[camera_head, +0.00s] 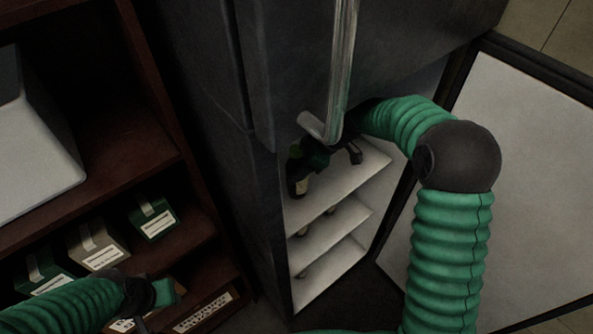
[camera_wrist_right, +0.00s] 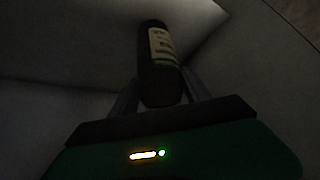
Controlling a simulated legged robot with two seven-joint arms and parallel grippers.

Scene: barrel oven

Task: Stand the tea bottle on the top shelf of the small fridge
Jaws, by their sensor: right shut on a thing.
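The small fridge (camera_head: 294,260) stands open, with several white shelves inside. My right gripper (camera_head: 308,165) reaches in over the top shelf (camera_head: 345,172). It is shut on the tea bottle, a dark bottle with a pale label (camera_head: 301,186), at the shelf's left side. In the right wrist view the bottle (camera_wrist_right: 160,60) stands between the two fingers, its label facing right. I cannot tell whether its base touches the shelf. My left gripper (camera_head: 150,304) is at the lower left, away from the fridge; its fingers are too unclear to read.
The fridge door (camera_head: 520,170) is swung open at the right. A metal handle (camera_head: 340,70) hangs above the opening, near my right arm. A dark wooden rack (camera_head: 150,130) with several labelled boxes (camera_head: 153,217) stands at the left. Small items show on the lower shelves.

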